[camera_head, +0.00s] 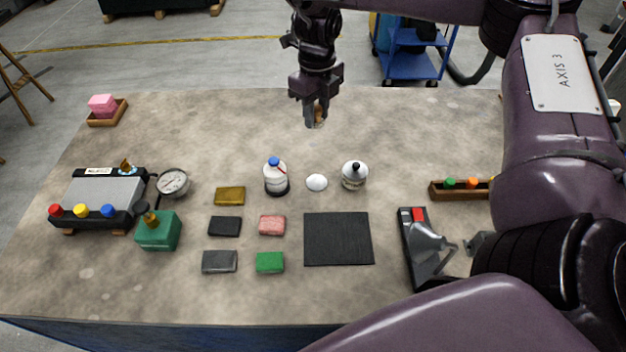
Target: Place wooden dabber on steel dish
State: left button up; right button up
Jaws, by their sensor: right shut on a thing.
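My right gripper (315,122) hangs over the far middle of the bench, pointing down. It is shut on a small brown piece, which looks like the wooden dabber (319,112); the fingers hide most of it. A small, pale round thing (317,183) lies nearer on the bench, between a white bottle and a silvery jar; it may be the steel dish, but I cannot tell for sure. The gripper is beyond it and apart from it. My left gripper is not in view.
The white bottle (276,178) and black-knobbed jar (355,175) flank the pale round thing. A black mat (338,239) and several coloured blocks lie nearer. A gauge (173,182) stands left. A black tool (421,245) lies right, near my arm. The far bench is mostly clear.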

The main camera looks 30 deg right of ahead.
jog(key=shift+d+f, duration=0.1)
jog(key=b, duration=0.4)
send_over(317, 182)
notch_tip(317, 182, down, 15)
notch_tip(317, 182, down, 4)
jog(key=shift+f+b, duration=0.25)
jog(key=shift+b, duration=0.5)
jog(key=shift+f, duration=0.2)
jog(key=shift+f, duration=0.1)
jog(key=o, duration=1)
jog(key=shift+c, duration=0.2)
